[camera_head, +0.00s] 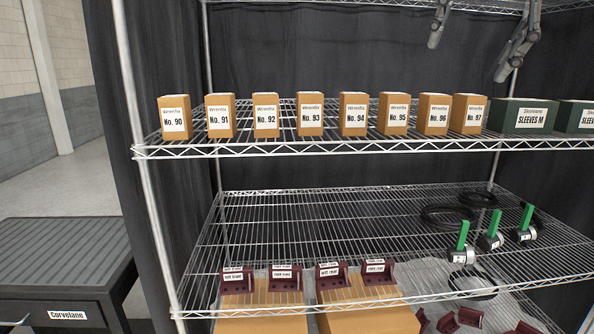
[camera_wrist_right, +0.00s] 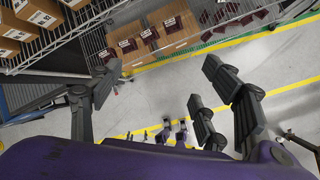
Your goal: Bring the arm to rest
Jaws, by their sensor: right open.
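My right gripper (camera_head: 467,62) hangs in at the top right of the head view, its two grey fingers spread apart with nothing between them. It stands above the shelf row of boxes and touches none of them. In the right wrist view, the right gripper (camera_wrist_right: 155,92) shows open and empty, with shelf and floor behind its fingers. My left gripper does not clearly show in either view.
A wire rack (camera_head: 330,146) fills the head view. Its upper shelf bears numbered orange boxes (camera_head: 311,117) and green sleeve boxes (camera_head: 522,116). Below are maroon brackets (camera_head: 286,278), green-handled tools (camera_head: 461,243) and black rings (camera_head: 445,216). A dark Corvelane cabinet (camera_head: 62,262) stands left.

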